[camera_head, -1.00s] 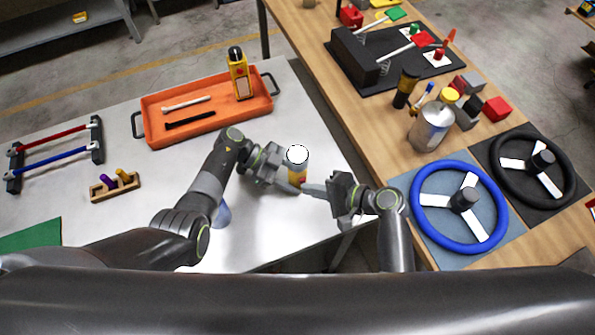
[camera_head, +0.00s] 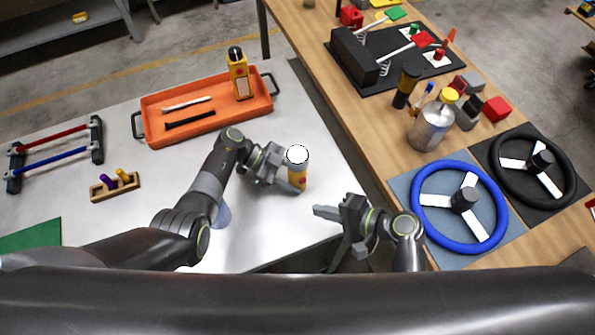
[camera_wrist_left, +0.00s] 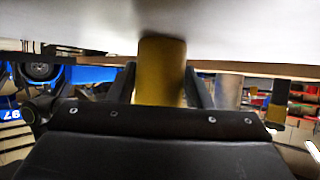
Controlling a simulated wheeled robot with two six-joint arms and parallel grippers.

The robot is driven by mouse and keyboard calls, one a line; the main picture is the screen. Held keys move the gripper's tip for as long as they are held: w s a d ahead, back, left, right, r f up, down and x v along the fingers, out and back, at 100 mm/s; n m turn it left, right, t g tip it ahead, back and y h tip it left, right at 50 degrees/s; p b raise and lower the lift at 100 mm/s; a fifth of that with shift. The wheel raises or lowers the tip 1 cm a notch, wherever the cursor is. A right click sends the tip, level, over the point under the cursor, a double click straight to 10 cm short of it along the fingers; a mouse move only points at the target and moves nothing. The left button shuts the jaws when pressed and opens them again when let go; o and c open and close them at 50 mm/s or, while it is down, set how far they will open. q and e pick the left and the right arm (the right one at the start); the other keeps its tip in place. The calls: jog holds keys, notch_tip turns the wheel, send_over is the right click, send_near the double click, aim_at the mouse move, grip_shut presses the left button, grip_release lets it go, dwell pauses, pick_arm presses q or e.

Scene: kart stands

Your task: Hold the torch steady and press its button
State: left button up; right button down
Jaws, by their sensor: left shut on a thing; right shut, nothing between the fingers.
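The torch (camera_head: 297,176) stands upright on the grey table, with a yellow body and a bright white round top. My left gripper (camera_head: 286,178) is shut on the torch's body from the left. In the left wrist view the yellow body (camera_wrist_left: 160,72) sits between my two fingers. The torch's button does not show clearly in these frames. My right gripper (camera_head: 328,211) is shut and empty, a little to the right of and nearer than the torch, not touching it.
An orange tray (camera_head: 150,106) with two sticks and a yellow device (camera_head: 239,75) lies behind. A small wooden rack (camera_head: 100,192) is at the left. The wooden table at the right holds a metal can (camera_head: 431,128) and a blue steering wheel (camera_head: 419,218).

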jog(key=shift+s+d, duration=0.1)
jog(key=shift+s, duration=0.1)
pick_arm(q)
jog(key=o, duration=1)
